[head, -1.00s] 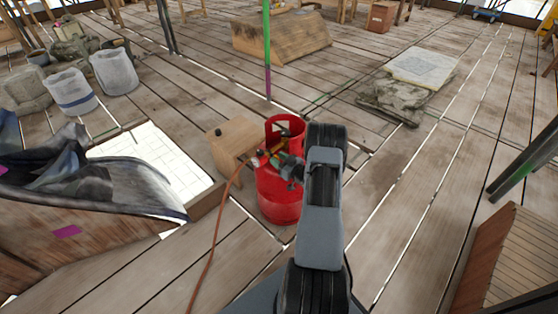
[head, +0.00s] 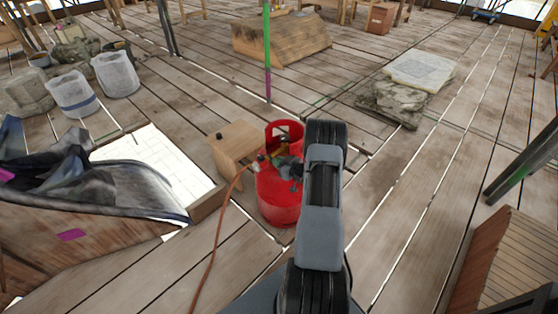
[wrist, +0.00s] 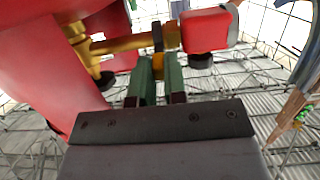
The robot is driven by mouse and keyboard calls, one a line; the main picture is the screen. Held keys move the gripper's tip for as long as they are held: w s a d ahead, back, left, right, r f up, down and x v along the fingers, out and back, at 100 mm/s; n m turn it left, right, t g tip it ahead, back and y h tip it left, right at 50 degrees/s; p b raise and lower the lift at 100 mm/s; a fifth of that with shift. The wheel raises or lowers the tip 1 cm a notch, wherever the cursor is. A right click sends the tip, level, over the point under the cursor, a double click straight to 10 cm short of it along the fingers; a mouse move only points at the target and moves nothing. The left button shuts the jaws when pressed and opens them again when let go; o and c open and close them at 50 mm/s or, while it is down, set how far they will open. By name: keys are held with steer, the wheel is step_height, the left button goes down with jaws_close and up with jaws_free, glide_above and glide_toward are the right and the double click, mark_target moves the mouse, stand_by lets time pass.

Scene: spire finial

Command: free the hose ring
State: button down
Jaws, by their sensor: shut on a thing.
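A red gas cylinder (head: 278,205) stands upright on the planks, and its red side fills the left of the wrist view (wrist: 45,60). A brass fitting (wrist: 105,45) runs from it to a red and grey regulator body (wrist: 208,28) at the right. The hose ring (wrist: 158,45) sits around the fitting between the two, with a brass part reaching down from it. My gripper (wrist: 158,70) has its green fingers shut on that brass part. In the head view my gripper (head: 288,167) is at the cylinder's top, partly hidden by my arm.
An orange hose (head: 216,235) runs from the fitting down across the planks. A wooden box (head: 234,147) stands close behind the cylinder. Left of it is a floor opening (head: 160,165) with a draped sheet (head: 110,185).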

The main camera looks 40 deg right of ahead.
steer(key=shift+r+g, duration=0.15)
steer(key=shift+g, duration=0.25)
steer(key=c, duration=1.2)
jaws_free()
steer(key=shift+o, duration=0.2)
steer(key=p+v, duration=0.3)
steer(key=v, duration=1)
steer(key=shift+s, duration=0.35)
steer(key=shift+a+r, duration=0.1)
